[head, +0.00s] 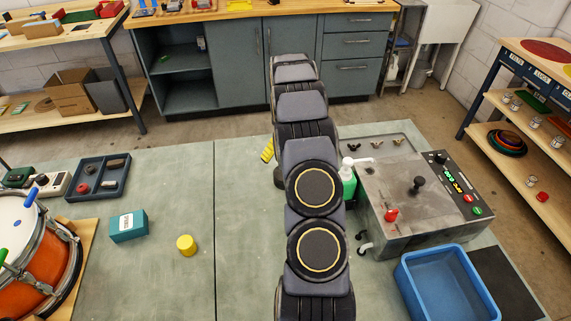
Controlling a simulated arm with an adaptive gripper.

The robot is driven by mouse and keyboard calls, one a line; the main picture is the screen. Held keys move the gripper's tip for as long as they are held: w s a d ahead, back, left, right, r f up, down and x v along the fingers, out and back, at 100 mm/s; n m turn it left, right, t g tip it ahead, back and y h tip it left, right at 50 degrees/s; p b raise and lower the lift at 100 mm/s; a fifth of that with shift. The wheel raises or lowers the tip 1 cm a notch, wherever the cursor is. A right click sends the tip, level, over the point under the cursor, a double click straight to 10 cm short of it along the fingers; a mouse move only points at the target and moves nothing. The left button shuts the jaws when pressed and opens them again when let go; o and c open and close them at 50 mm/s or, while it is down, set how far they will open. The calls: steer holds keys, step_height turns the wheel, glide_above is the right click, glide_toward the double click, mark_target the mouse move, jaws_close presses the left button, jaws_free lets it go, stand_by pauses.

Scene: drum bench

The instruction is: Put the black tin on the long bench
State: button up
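I cannot make out a black tin anywhere in the head view. Which surface is the long bench is not certain; a long wooden-topped bench with grey cabinets (236,65) stands along the back wall. My arm rises through the middle of the picture and hides part of the work surface behind it. My gripper does not show, so its fingers and anything in them are hidden.
The green near table (160,280) holds an orange drum (62,262), a divided tray (110,187), a teal box (128,227), a yellow cylinder (186,246), a green bottle (348,183), a control box (400,235) and a blue bin (445,250).

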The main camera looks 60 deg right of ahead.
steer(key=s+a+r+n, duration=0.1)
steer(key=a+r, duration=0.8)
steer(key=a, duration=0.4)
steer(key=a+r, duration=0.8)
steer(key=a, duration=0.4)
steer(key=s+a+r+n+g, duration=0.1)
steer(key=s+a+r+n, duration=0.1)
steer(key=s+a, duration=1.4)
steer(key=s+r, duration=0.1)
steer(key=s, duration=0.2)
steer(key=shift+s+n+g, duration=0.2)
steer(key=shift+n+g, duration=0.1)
